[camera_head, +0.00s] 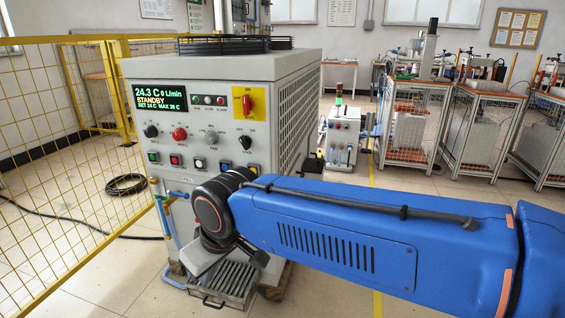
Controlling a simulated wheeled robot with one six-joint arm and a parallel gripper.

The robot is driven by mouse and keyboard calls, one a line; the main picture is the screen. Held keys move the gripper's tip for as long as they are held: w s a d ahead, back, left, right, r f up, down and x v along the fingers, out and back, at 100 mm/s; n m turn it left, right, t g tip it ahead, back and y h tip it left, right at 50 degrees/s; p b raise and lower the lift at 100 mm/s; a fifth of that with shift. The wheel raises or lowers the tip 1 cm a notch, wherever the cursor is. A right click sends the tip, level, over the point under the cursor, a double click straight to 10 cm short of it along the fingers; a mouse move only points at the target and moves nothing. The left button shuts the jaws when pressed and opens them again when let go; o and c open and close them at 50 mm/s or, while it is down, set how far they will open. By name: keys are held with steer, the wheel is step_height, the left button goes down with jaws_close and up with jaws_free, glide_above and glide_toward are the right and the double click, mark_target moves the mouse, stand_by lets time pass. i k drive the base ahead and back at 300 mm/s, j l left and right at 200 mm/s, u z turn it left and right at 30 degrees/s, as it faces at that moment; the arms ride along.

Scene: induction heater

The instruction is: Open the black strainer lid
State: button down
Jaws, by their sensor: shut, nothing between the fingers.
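My gripper (207,264) is small and partly hidden below the dark wrist of my blue arm, low in front of the heater unit (290,150). It looks shut and empty. Below it, at the foot of the unit, is a grey slatted box (228,284) with a dark wire handle (213,302) at its front. My gripper overlaps this box in the picture; I cannot tell whether they touch. I cannot make out a black strainer lid clearly; my arm and wrist cover much of the unit's lower front.
Thin blue pipes (166,222) run down the unit's left front edge. A yellow mesh fence (60,170) stands at the left, with a black coiled hose (126,184) on the floor. Workbenches (410,125) stand at the back right. Floor between fence and unit is mostly open.

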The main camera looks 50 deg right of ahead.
mark_target(311, 165)
steer(key=z, duration=1.8)
